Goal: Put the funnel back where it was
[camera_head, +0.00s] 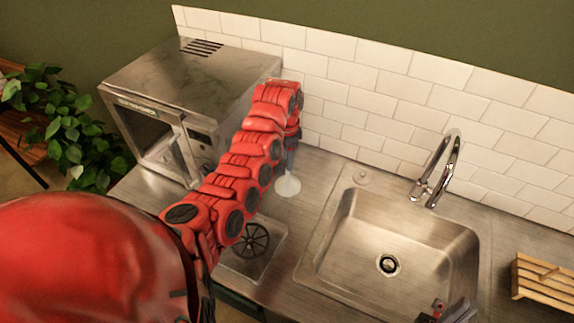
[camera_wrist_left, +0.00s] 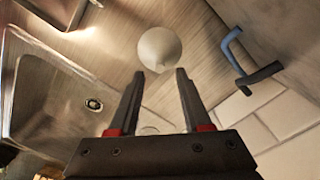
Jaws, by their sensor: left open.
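A white funnel (camera_head: 287,186) stands on the steel counter between the microwave and the sink, partly hidden behind my left arm. In the left wrist view the funnel (camera_wrist_left: 159,49) shows as a pale round shape just beyond the fingertips. My left gripper (camera_head: 291,152) is above and close to it, pointing down. In the left wrist view my left gripper (camera_wrist_left: 163,72) is open, with nothing between the fingers; contact with the funnel cannot be judged. My right gripper (camera_head: 455,312) shows only in part at the bottom edge; its jaws are unclear.
A steel sink (camera_head: 340,240) with a tap (camera_head: 440,170) lies to the right. A microwave (camera_head: 190,85) stands at the left. A drain tray (camera_head: 262,255) is at the counter front. A wooden rack (camera_head: 540,280) is at far right. A tiled wall (camera_head: 400,100) closes the back.

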